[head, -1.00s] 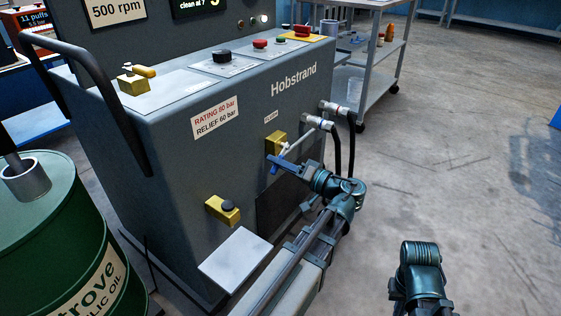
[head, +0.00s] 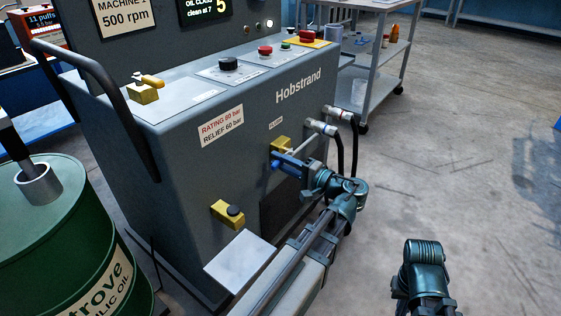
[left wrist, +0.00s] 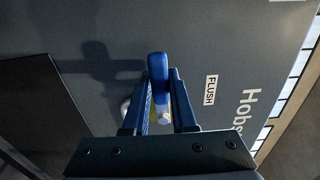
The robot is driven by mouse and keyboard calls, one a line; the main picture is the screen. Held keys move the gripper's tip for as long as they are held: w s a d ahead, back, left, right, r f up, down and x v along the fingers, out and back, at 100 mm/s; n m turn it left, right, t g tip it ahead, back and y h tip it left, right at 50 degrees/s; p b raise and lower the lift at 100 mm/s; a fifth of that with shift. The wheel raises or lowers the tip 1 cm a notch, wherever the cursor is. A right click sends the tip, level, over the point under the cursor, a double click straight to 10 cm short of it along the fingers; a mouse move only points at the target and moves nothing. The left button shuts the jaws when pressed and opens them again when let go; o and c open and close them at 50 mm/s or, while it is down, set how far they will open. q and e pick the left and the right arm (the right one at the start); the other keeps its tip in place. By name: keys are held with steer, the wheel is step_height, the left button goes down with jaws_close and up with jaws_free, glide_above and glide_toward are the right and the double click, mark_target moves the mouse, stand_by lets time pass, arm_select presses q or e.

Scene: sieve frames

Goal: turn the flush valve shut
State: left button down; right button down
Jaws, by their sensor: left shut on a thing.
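The flush valve has a yellow block (head: 282,145) on the grey machine's front, below a small label, with a blue handle (head: 275,165) at its lower left. My left gripper (head: 281,163) is at the handle, its arm coming from the lower right. In the left wrist view the blue handle (left wrist: 158,68) stands between the two fingers of my left gripper (left wrist: 160,78), which are shut on it. The FLUSH label (left wrist: 210,90) is just right of it. The fingers hide much of the yellow block. My right gripper cannot be made out; only part of that arm shows.
Two hose fittings (head: 326,128) with black hoses stick out right of the valve. A second yellow block (head: 228,213) with a dark knob sits lower left, above a pale plate (head: 240,262). A green drum (head: 50,235) stands at left. The floor (head: 450,150) at right is clear.

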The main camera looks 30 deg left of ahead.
stand_by(0.4)
arm_select(q)
steer(key=c, duration=0.7)
jaws_free()
steer(key=shift+d, duration=0.15)
steer(key=d, duration=0.9)
steer(key=s+d, duration=0.1)
steer(key=d, duration=0.3)
steer(key=shift+d, duration=0.25)
